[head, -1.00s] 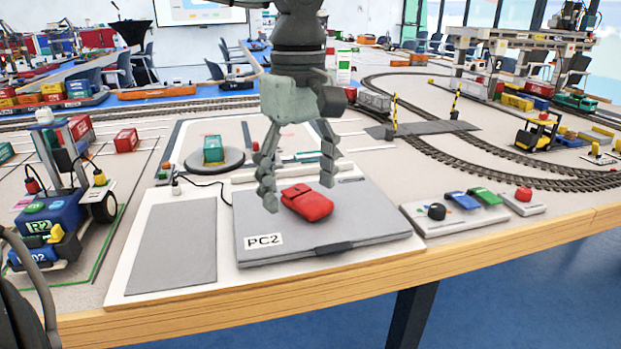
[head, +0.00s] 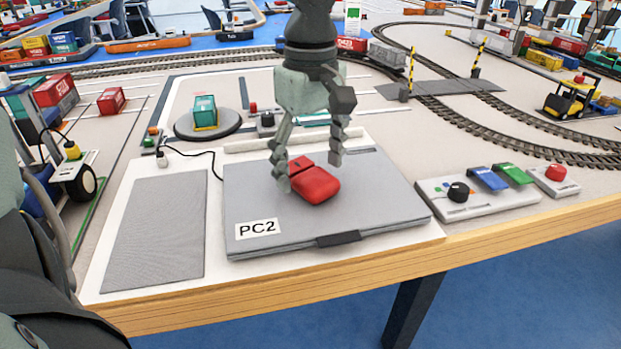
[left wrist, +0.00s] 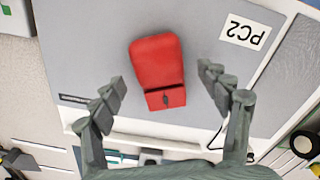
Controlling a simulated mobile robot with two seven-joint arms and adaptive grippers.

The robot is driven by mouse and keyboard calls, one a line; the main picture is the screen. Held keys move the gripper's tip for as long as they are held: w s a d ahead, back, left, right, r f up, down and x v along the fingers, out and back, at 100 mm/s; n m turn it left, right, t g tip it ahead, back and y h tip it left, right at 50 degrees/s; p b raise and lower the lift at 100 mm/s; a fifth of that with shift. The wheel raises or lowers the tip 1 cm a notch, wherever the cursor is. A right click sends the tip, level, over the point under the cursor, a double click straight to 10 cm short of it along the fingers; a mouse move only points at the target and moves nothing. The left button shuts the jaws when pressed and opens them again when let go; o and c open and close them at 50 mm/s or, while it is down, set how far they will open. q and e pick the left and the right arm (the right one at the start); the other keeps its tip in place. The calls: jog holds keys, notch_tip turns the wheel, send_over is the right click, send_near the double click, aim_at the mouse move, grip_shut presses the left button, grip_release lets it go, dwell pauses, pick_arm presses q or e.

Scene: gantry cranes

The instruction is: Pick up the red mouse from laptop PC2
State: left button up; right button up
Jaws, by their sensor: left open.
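The red mouse (head: 316,184) lies on the closed grey lid of laptop PC2 (head: 370,215), which carries a white PC2 label. My left gripper (head: 310,172) points down over the laptop with its fingers spread. One finger is at the left side of the mouse and the other is behind it to the right. In the left wrist view, the red mouse (left wrist: 158,65) lies ahead of and between the open fingertips of the left gripper (left wrist: 163,82), with a visible gap on both sides. My right gripper is not in view.
A grey mouse pad (head: 155,230) lies left of the laptop. A control panel with a black knob and coloured switches (head: 478,192) and a red-button box (head: 555,178) stand to the right. A round turntable (head: 207,126) and railway track (head: 500,135) lie behind.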

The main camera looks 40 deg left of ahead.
pick_arm(q)
jog(key=shift+f, duration=0.6)
jog(key=c, duration=1.3)
jog(key=shift+r, duration=0.1)
